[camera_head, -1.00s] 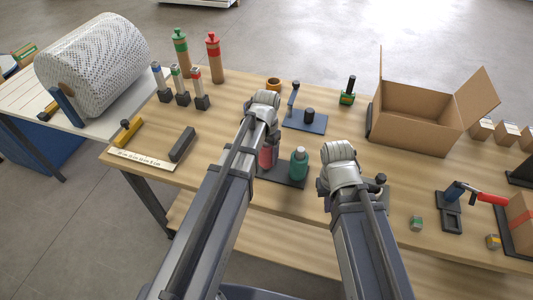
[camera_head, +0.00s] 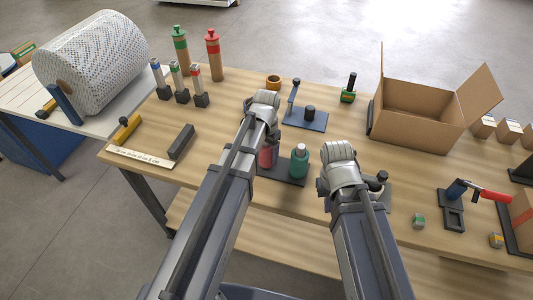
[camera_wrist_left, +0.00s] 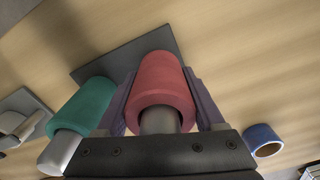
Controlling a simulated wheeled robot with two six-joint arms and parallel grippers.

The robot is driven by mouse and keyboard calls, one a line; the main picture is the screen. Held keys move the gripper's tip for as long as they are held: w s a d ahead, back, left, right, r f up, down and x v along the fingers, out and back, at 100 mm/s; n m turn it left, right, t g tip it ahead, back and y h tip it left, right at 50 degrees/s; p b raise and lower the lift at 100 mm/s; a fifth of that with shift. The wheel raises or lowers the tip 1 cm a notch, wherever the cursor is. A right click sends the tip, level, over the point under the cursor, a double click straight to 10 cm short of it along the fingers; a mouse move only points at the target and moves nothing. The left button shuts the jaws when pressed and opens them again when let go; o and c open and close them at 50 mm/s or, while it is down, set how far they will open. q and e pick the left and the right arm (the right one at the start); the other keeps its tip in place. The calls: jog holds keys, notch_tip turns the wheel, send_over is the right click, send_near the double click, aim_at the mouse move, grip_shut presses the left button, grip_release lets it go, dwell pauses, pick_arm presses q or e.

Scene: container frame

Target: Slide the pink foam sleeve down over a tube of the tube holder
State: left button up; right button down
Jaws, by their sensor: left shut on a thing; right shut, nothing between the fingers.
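The pink foam sleeve (camera_wrist_left: 162,85) is between the two fingers of my left gripper (camera_wrist_left: 160,100) in the left wrist view. The gripper is shut on it. A grey tube (camera_wrist_left: 160,121) shows inside its near opening, so the sleeve is around the tube. Beside it a green sleeve (camera_wrist_left: 84,104) is around another tube (camera_wrist_left: 59,152), whose pale end sticks out. Both stand on the dark base of the tube holder (camera_wrist_left: 105,62). In the head view the pink sleeve (camera_head: 267,157) is partly hidden by my left arm. My right gripper (camera_head: 340,160) is to the right, its fingertips hidden behind its wrist.
A blue ring-shaped sleeve (camera_wrist_left: 264,140) lies apart in the left wrist view. A blue stand (camera_head: 305,122) is behind the holder, with an open cardboard box (camera_head: 412,115) at the back right. A dark block (camera_head: 181,141) lies left. Bare tabletop separates these.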

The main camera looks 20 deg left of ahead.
pick_arm(q)
jog(key=shift+f+b, duration=0.3)
jog(key=shift+f, duration=0.05)
pick_arm(e)
jog(key=shift+f, duration=0.35)
pick_arm(q)
jog(key=o, duration=1.3)
jog(key=shift+r, duration=0.1)
pick_arm(e)
jog(key=shift+r, duration=0.1)
pick_arm(q)
notch_tip(320, 180, up, 7)
jog(key=p, duration=0.7)
pick_arm(e)
notch_tip(320, 180, up, 7)
jog(key=shift+s, duration=0.1)
